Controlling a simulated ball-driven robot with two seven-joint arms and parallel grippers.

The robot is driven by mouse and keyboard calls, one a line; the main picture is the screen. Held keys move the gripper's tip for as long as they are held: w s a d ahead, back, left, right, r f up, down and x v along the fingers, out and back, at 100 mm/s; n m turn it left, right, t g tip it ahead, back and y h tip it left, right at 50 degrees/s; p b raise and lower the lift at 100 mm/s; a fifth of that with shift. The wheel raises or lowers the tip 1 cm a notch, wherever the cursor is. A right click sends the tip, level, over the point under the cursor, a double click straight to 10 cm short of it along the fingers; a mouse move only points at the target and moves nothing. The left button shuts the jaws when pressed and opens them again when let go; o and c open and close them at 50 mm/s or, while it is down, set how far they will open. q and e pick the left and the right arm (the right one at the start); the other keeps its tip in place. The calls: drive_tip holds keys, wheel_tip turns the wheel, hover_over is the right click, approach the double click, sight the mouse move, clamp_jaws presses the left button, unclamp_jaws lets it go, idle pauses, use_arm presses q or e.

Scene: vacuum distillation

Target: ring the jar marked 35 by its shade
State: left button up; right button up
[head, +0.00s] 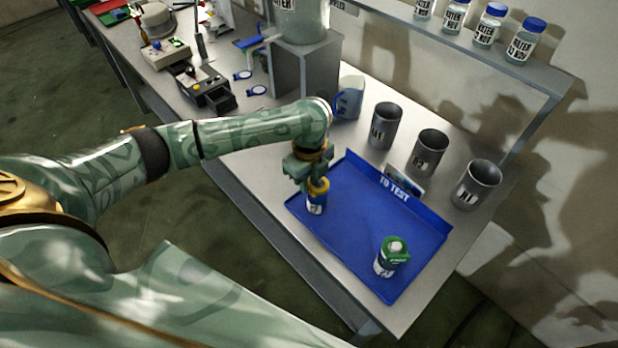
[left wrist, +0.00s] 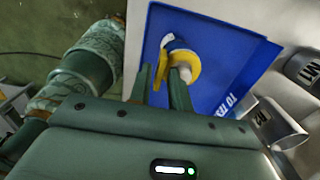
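A small jar (head: 316,206) with a dark blue and white label stands at the left end of the blue tray (head: 350,225). A yellow ring (head: 319,186) is at the jar's top, and in the left wrist view the yellow ring (left wrist: 188,72) appears around its pale lid. My left gripper (head: 311,178) is right above the jar, its fingers on either side of the ring's upright tab, seemingly shut on it. Another jar (head: 384,266) with a green ring (head: 397,256) stands at the tray's near right. Its label ends in what looks like a 5. The first jar's number is unreadable. My right gripper is out of view.
Several grey cups (head: 430,153) stand behind the tray, with a small card (head: 404,182) between. A blue-handled beaker (head: 349,98) and a grey stand (head: 306,70) are farther back. Capped bottles (head: 488,27) line the shelf. The tray's middle is clear.

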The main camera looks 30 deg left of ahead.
use_arm(q)
drive_tip(key=shift+o, duration=0.6)
drive_tip(key=shift+r, duration=0.1)
drive_tip(key=shift+r, duration=0.3)
wheel_tip(320, 180, up, 16)
drive_tip(key=p, duration=0.5)
drive_tip(key=shift+f, duration=0.25)
